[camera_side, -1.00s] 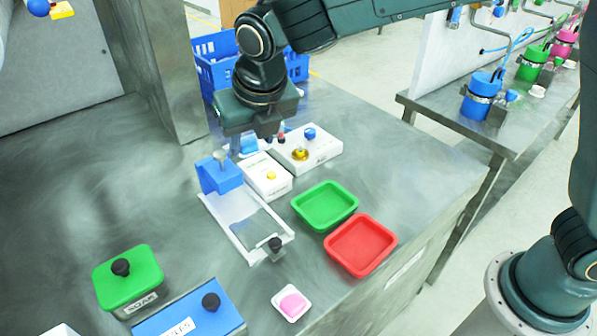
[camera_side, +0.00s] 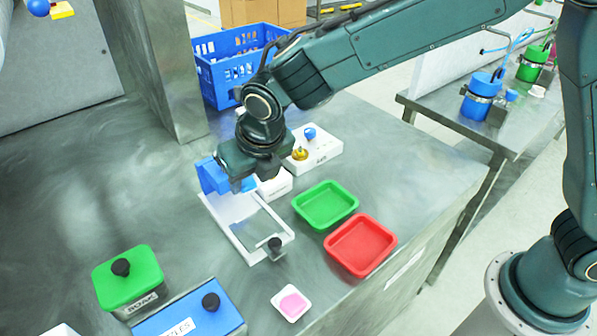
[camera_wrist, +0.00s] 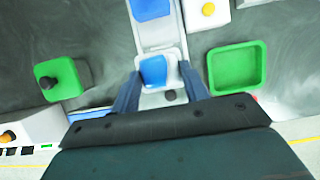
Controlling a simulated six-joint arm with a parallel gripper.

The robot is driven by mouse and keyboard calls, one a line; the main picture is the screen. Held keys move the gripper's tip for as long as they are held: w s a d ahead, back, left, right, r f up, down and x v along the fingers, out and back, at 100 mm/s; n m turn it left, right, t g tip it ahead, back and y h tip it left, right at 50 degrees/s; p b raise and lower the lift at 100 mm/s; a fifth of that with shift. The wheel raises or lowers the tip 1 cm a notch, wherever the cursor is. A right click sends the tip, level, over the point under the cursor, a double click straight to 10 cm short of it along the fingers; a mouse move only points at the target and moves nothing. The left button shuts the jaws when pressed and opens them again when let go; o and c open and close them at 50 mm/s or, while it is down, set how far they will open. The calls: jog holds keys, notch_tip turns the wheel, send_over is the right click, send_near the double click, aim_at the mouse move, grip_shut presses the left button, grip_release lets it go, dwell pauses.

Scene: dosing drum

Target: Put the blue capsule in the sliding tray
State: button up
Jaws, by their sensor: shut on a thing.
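My gripper (camera_side: 238,184) is over the back part of the sliding tray, a white frame (camera_side: 241,246) with a black knob (camera_side: 275,244) at its front. In the wrist view, the blue capsule (camera_wrist: 154,72) sits between the two fingers of my gripper (camera_wrist: 158,72), which are shut on it. The tray's pale track (camera_wrist: 160,32) runs up behind the capsule in that view. A blue block (camera_side: 210,176) stands at the tray's back end, partly hidden by my gripper. The capsule is mostly hidden in the side view, and its height above the tray is hard to tell.
A green dish (camera_side: 325,205) and a red dish (camera_side: 361,245) stand right of the tray. White boxes (camera_side: 318,152) stand behind. A green lidded box (camera_side: 128,276), a blue lidded box (camera_side: 190,312) and a pink piece in a white dish (camera_side: 291,303) lie nearer the front.

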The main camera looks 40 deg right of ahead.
send_over(255, 227)
jog(key=s, duration=0.1)
jog(key=f, duration=0.7)
jog(key=shift+s+f, duration=0.2)
jog(key=shift+f, duration=0.1)
jog(key=shift+f, duration=0.15)
jog(key=shift+f, duration=2)
jog(key=shift+f, duration=0.1)
jog(key=o, duration=1)
jog(key=shift+c, duration=0.2)
jog(key=v, duration=1.2)
